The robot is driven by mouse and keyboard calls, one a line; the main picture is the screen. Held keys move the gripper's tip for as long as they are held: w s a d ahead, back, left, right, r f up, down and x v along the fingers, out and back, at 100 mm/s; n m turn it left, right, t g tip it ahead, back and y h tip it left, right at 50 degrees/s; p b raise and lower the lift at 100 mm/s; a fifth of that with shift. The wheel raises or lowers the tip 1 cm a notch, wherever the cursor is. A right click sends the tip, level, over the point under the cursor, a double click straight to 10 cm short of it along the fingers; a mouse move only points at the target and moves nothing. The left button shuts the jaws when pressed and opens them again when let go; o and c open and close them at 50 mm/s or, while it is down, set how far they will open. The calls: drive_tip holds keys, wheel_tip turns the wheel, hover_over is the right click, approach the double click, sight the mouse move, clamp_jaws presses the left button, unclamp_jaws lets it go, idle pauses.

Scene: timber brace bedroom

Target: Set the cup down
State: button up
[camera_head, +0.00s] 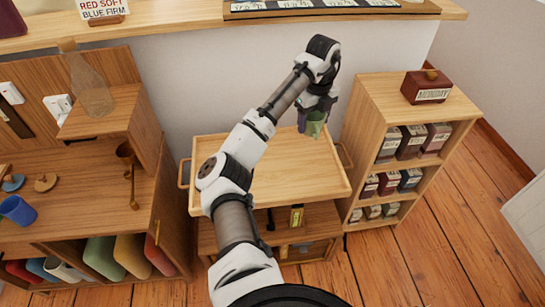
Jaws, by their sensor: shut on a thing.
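A green cup (315,125) is at the end of my arm, over the back right part of the wooden tray table (225,165). My gripper (304,119) is shut on the cup and comes down from above. Most of the fingers are hidden by the wrist and the cup. The cup looks upright; I cannot tell whether its base touches the tray top.
The tray top is otherwise bare. A wooden shelf (367,105) with several dark boxes stands right, with a box labelled Wednesday (427,87) on top. A white wall stands behind.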

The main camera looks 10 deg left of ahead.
drive_tip(key=shift+f+b, duration=1.15)
drive_tip(key=shift+f, duration=8.65)
drive_tip(key=shift+s, duration=0.1)
drive_tip(key=shift+f, duration=0.15)
drive_tip(key=o, duration=1.1)
wheel_tip(320, 180, up, 12)
drive_tip(key=shift+p, duration=0.4)
